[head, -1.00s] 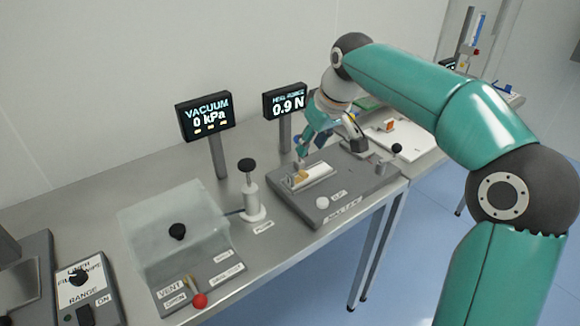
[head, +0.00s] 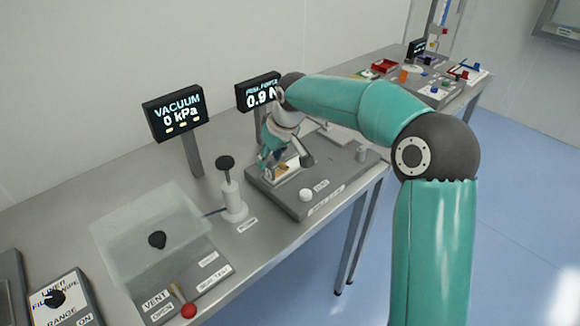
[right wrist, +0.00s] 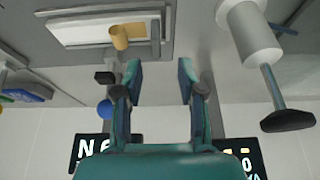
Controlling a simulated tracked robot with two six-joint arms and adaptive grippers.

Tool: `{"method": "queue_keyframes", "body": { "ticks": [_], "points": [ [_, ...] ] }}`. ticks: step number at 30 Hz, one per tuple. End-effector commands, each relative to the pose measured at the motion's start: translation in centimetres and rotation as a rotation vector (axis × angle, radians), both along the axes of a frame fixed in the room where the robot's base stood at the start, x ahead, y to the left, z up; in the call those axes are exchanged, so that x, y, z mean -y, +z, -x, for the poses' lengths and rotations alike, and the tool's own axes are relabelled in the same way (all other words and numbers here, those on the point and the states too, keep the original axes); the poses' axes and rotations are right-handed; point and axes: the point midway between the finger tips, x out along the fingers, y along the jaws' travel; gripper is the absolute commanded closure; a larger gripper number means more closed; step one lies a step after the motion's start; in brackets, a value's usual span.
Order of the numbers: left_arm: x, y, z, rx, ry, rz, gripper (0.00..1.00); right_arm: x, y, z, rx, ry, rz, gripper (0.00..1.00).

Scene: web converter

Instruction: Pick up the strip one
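A small amber strip (head: 284,168), which I take to be strip one, lies on a pale block in the grey peel fixture (head: 330,183). In the right wrist view the amber piece (right wrist: 119,37) looks curled and stands on the white plate (right wrist: 85,31) near its end. My right gripper (head: 268,158) is over the left end of the fixture and partly covers the block. In the right wrist view the right gripper's fingers (right wrist: 159,80) are apart with nothing between them, and the strip is beyond them, slightly left. My left gripper is not in view.
A white pump with a black knob (head: 232,195) stands left of the fixture. A clear vacuum chamber (head: 150,225) is further left. The vacuum display (head: 177,112) and the force display (head: 257,92) stand behind. Another bench with small items (head: 435,80) is at the back right.

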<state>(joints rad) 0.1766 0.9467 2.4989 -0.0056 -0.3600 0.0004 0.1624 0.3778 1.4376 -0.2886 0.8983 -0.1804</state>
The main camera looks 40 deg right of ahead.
Motion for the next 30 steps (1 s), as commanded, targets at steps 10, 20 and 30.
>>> {"method": "queue_keyframes", "body": {
  "ticks": [10,20,30],
  "points": [
    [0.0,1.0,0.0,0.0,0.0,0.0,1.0,0.3,-3.7,-0.7,-0.004,0.001,-0.002,0.6],
    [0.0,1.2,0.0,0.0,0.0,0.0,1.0,0.3,-5.2,-1.3,0.0,0.001,0.0,0.6],
    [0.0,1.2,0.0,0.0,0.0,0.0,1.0,0.3,-5.1,-1.3,0.0,0.0,0.0,1.0]
  ]
}}
